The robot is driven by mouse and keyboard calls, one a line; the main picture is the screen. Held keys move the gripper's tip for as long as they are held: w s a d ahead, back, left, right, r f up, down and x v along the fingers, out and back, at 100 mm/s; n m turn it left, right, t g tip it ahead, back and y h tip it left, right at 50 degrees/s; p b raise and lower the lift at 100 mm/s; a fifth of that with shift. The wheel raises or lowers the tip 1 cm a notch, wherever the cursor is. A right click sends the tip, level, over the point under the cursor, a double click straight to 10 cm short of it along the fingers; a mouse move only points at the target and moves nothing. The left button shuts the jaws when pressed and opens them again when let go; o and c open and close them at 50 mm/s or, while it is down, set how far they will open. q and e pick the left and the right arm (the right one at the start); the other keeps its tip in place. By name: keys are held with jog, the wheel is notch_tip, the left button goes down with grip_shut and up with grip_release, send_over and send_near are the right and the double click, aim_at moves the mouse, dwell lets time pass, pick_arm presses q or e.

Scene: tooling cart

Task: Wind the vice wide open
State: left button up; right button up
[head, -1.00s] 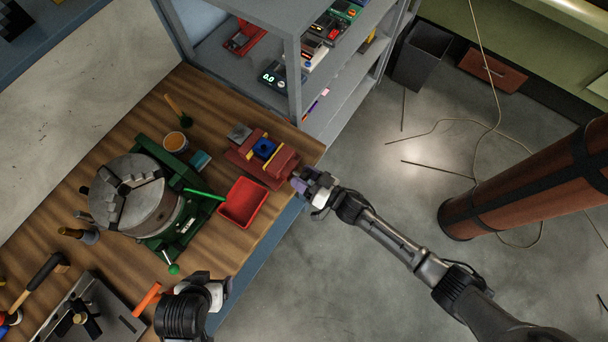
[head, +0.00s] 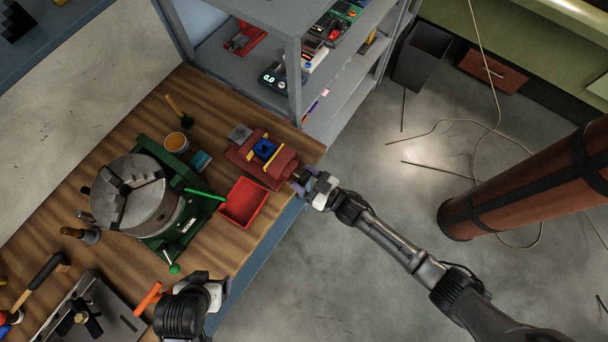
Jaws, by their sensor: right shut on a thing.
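The red vice (head: 280,169) sits at the right edge of the wooden bench, with yellow strips at its jaws. A blue block (head: 264,149) shows between the jaws; whether it is clamped I cannot tell. My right gripper (head: 301,183) is at the vice's right end, over the bench edge, shut on the vice handle, which its fingers mostly hide. My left gripper (head: 218,288) is low in the view near the bench's front edge, away from the vice; its fingers are too unclear to read.
A red tray (head: 243,203) lies in front of the vice. A green-based chuck (head: 135,195) stands to its left. A tin (head: 176,142) and a small teal box (head: 201,160) are nearby. Grey shelving (head: 296,75) rises behind. Open floor lies to the right.

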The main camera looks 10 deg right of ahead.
jog(key=shift+n, duration=0.6)
jog(key=shift+n, duration=0.3)
jog(key=o, duration=0.9)
jog(key=shift+a, duration=0.1)
jog(key=v, duration=1.4)
jog(key=shift+b, duration=0.3)
jog(key=shift+w, duration=0.1)
